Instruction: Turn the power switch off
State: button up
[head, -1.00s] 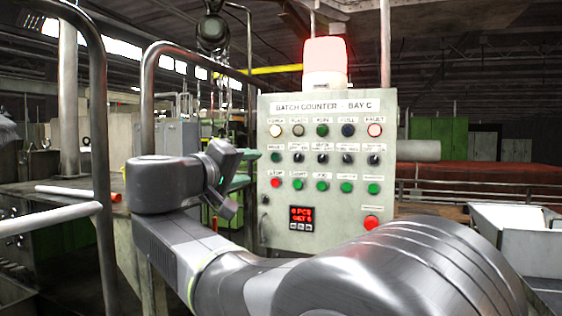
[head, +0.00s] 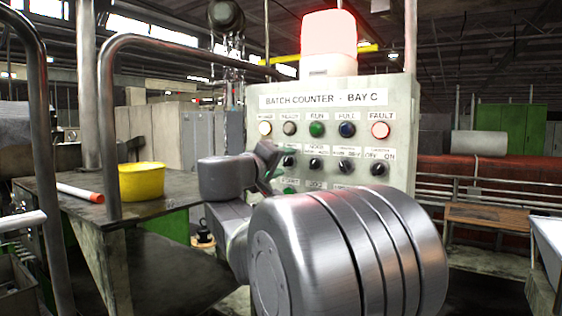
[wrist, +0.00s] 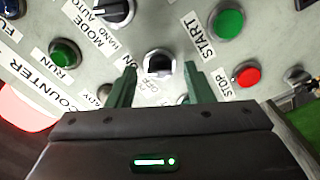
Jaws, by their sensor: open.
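The panel (head: 340,94), titled "BATCH COUNTER - BAY C", stands ahead. In the wrist view, a dark selector switch (wrist: 159,64) sits at the row's end, beside the MODE knob (wrist: 113,10) and near the red STOP button (wrist: 247,75). Its label is partly hidden but shows "OFF"; its handle direction is unclear. My gripper (wrist: 160,84) is open, its green fingers either side of the switch; contact cannot be told. In the head view, my gripper (head: 268,162) is at the panel's left side and hides this switch. The leftmost lamp (head: 265,128) glows pale.
Several lamps and knobs (head: 380,169) crowd the panel. A green START button (wrist: 227,22) is close to my gripper. A red beacon (head: 329,35) glows on top. A metal railing (head: 105,130) and a table with a yellow bucket (head: 142,181) stand left.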

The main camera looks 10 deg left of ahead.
jog(key=c, duration=1)
jog(key=shift+n, duration=0.4)
jog(key=n, duration=0.5)
jog(key=n+p, duration=0.1)
jog(key=n, duration=0.5)
jog(key=shift+f, duration=0.1)
